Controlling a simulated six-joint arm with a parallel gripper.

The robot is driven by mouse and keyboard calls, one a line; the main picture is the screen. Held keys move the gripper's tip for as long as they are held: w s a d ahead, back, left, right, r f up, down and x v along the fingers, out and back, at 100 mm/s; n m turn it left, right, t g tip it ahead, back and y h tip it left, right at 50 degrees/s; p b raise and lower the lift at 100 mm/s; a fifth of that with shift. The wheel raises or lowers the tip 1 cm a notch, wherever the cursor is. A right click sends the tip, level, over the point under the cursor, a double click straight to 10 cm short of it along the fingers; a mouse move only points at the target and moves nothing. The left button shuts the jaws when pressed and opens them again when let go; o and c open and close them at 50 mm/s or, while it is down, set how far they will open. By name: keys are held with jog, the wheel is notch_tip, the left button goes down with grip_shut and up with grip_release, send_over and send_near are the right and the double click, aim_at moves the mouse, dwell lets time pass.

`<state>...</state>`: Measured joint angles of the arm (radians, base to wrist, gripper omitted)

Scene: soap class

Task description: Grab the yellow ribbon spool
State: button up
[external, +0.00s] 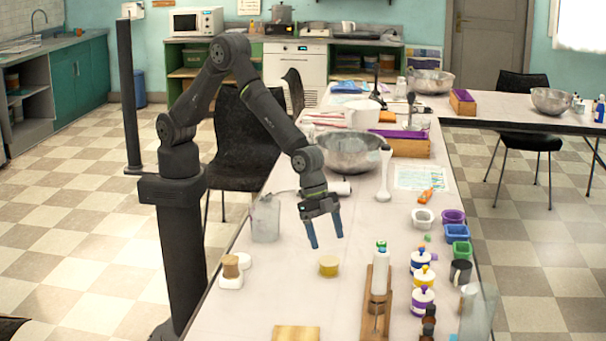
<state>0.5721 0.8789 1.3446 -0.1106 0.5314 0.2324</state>
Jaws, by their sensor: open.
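The yellow ribbon spool (328,266) is a short, round yellow piece lying on the pale table, near the middle of the external view. My gripper (326,243) has two blue fingers pointing down and spread apart with nothing between them. In the picture the fingertips are just above the spool, with the left fingertip left of it and the right one slightly right of it. They look apart from it; the exact height cannot be told.
A clear container (265,218) stands left of my gripper. A wooden board (296,333) lies in front. A metal bowl (350,153) is behind.

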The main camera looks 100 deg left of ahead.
aim_at(329, 260)
jog(key=x, duration=0.2)
jog(key=shift+f, duration=0.25)
jog(key=x, duration=0.2)
jog(key=s+x, duration=0.1)
jog(key=x, duration=0.1)
jog(key=shift+d+f, duration=0.1)
jog(key=shift+d, duration=0.05)
jog(key=shift+w+d+f, duration=0.2)
jog(key=shift+w+f, duration=0.1)
jog(key=shift+f, duration=0.3)
jog(key=c, duration=0.9)
